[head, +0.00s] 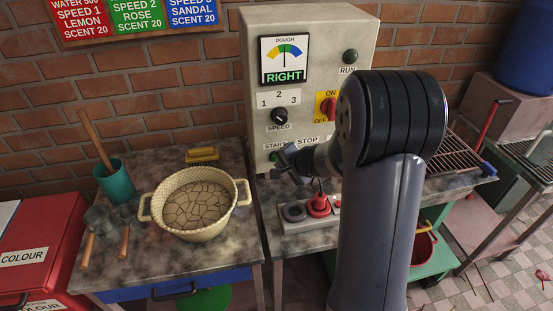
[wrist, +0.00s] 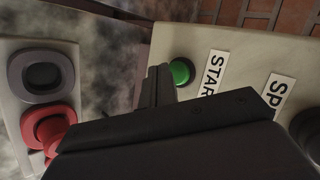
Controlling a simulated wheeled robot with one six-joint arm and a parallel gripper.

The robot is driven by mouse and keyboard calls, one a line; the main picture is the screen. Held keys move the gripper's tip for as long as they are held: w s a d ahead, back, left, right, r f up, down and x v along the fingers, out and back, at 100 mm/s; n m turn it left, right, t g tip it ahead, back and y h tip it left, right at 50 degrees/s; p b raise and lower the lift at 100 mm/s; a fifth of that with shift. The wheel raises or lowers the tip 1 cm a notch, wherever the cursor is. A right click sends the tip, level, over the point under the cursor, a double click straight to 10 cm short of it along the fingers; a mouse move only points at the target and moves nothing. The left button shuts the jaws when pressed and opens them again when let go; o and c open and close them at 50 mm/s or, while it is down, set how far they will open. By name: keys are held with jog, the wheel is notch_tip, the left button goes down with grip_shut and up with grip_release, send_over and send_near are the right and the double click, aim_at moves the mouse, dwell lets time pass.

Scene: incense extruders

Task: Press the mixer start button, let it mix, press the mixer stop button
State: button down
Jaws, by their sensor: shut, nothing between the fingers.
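The mixer control box (head: 262,100) stands against the brick wall in the head view. Its green start button (head: 274,157) is at the lower left above my gripper, and it also shows in the wrist view (wrist: 181,71). My gripper (head: 284,163) is shut and empty, its fingertips (wrist: 162,84) beside the start button; I cannot tell whether they touch it. The STOP label (head: 308,140) shows, but the stop button is hidden behind my arm. The RUN lamp (head: 350,56) looks dark green. The dough gauge (head: 284,53) reads RIGHT.
The speed knob (head: 279,116) and red ON/OFF switch (head: 328,108) are on the box. A socket strip (head: 290,226) with a red plug (head: 318,204) lies below. A wire rack (head: 455,155) is at right.

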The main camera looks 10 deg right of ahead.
jog(key=shift+w, duration=0.1)
dwell(0.5)
jog(key=shift+w, duration=0.35)
